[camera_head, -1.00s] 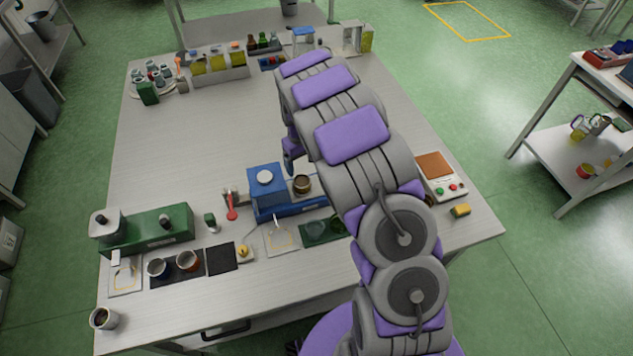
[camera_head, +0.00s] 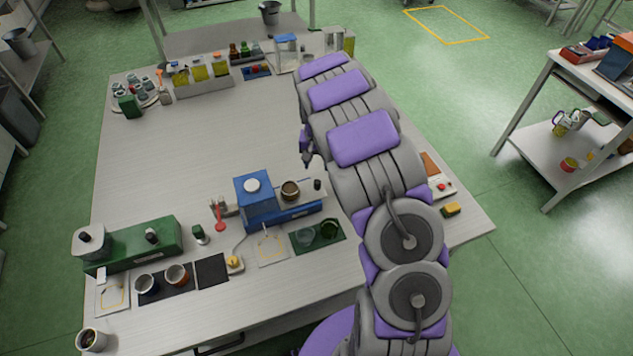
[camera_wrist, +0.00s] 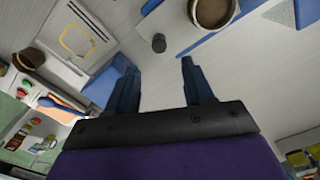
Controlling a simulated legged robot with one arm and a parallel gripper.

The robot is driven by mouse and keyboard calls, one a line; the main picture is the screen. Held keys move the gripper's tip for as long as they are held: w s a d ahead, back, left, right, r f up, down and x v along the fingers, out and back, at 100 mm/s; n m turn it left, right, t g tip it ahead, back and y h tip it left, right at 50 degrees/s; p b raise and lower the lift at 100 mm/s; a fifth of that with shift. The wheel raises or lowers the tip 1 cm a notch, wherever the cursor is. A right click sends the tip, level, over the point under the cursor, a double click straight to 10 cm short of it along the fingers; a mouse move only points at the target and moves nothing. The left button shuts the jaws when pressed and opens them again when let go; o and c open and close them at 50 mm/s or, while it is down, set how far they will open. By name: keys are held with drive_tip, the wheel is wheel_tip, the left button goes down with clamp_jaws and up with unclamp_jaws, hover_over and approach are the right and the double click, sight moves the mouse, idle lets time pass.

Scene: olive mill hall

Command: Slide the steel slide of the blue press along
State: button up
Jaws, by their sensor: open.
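The blue press (camera_head: 258,202) stands near the front middle of the table, with a round white disc on top. Its steel slide (camera_head: 305,191) runs out to the right along the blue base, with a brown cup (camera_head: 290,190) and a dark knob (camera_head: 318,184) on it. My gripper (camera_head: 307,160) is open and empty, just above and behind the knob, partly hidden by my arm. In the wrist view, the gripper's two fingers (camera_wrist: 160,82) are apart; the dark knob (camera_wrist: 158,42) shows beyond their gap, and the brown cup (camera_wrist: 213,12) is beyond to the right.
A green machine (camera_head: 140,245) stands to the left. A green mat (camera_head: 318,234) with glass cups lies in front of the press.

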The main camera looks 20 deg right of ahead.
sight(317, 181)
wheel_tip(317, 181, down, 10)
drive_tip(key=shift+d+r+b, duration=0.1)
drive_tip(key=shift+r+b, duration=0.15)
drive_tip(key=shift+b, duration=0.35)
clamp_jaws()
idle(0.4)
